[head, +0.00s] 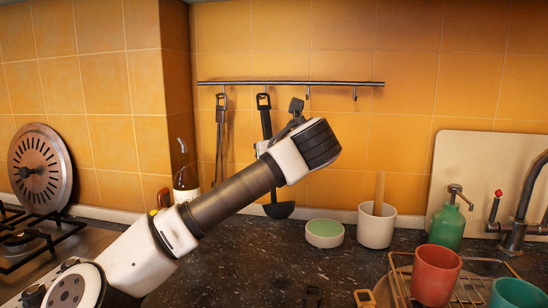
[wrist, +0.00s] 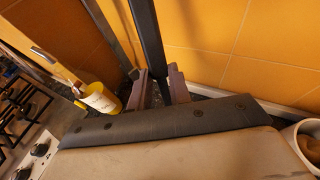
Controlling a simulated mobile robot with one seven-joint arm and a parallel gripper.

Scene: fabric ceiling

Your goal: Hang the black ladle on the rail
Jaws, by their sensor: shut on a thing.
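The black ladle (head: 265,122) is upright against the tiled wall, its looped top just below the rail (head: 350,83). Its dark bowl (head: 278,210) shows below my wrist, near the counter. Whether its loop sits on a hook I cannot tell. In the wrist view, my gripper (wrist: 156,73) is shut on the ladle's dark handle (wrist: 148,35), one finger on each side. In the head view my wrist hides the fingers and the middle of the handle.
A long utensil (head: 220,130) hangs left of the ladle. An empty hook (head: 355,95) is on the rail's right. A green-topped bowl (head: 325,233), a white pot (head: 376,229) and a green soap bottle (head: 447,226) stand to the right. A brown bottle (head: 186,185) stands left.

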